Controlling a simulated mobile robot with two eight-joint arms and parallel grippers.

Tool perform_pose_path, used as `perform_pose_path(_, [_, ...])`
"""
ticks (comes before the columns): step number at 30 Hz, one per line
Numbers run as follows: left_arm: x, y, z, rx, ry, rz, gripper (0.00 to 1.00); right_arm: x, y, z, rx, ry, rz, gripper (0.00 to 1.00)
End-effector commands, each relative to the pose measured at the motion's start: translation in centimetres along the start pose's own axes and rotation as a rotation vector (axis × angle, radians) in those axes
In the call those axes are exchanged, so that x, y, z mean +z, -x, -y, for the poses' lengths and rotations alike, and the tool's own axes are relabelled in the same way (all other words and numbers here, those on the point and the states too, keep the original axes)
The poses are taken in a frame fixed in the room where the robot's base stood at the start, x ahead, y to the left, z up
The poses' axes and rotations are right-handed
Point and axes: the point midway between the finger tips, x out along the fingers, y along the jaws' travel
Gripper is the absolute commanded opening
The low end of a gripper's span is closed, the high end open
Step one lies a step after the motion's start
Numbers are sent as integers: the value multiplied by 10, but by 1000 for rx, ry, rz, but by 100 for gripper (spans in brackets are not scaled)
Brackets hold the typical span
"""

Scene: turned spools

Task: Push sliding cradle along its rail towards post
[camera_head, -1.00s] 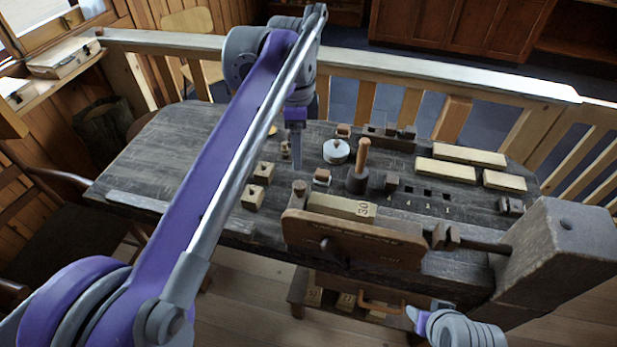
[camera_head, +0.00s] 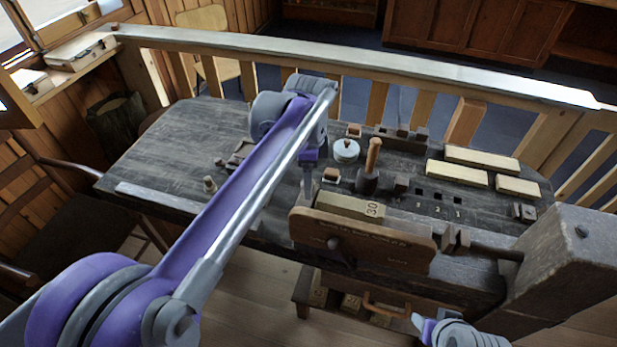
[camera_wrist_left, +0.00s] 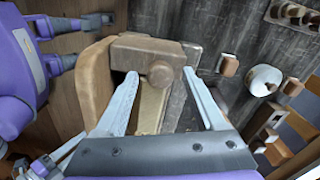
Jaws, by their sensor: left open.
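My left gripper (camera_head: 308,190) hangs at the left end of the tan block marked 30 (camera_head: 345,205), behind the brown front board (camera_head: 360,240). In the left wrist view its fingers are open, spread to either side of the tan block (camera_wrist_left: 150,108). A wooden crosspiece (camera_wrist_left: 145,50) with a round knob (camera_wrist_left: 160,75) lies near the fingertips; contact is unclear. I cannot tell for sure which parts are the sliding cradle, rail and post. My right gripper (camera_head: 425,325) is low at the front, its jaws unclear.
A mallet (camera_head: 371,170) stands head down near a white round tin (camera_head: 346,150) and small blocks. Pale bars (camera_head: 480,160) lie at the back right. A heavy grey block (camera_head: 575,255) stands at the right end. The bench's left half (camera_head: 170,150) is largely clear.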

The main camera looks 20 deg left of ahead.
Motion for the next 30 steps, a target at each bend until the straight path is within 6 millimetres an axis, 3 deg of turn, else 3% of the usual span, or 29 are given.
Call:
perform_pose_path(2, [0,0,0,0,0,0,71,0,0,0,0,0,0,50])
perform_pose_path(14, [0,0,0,0,0,0,0,0,0,0,0,0,0,50])
perform_pose_path(30, [0,0,0,1,0,0,0,0,0,0,0,0,0,50])
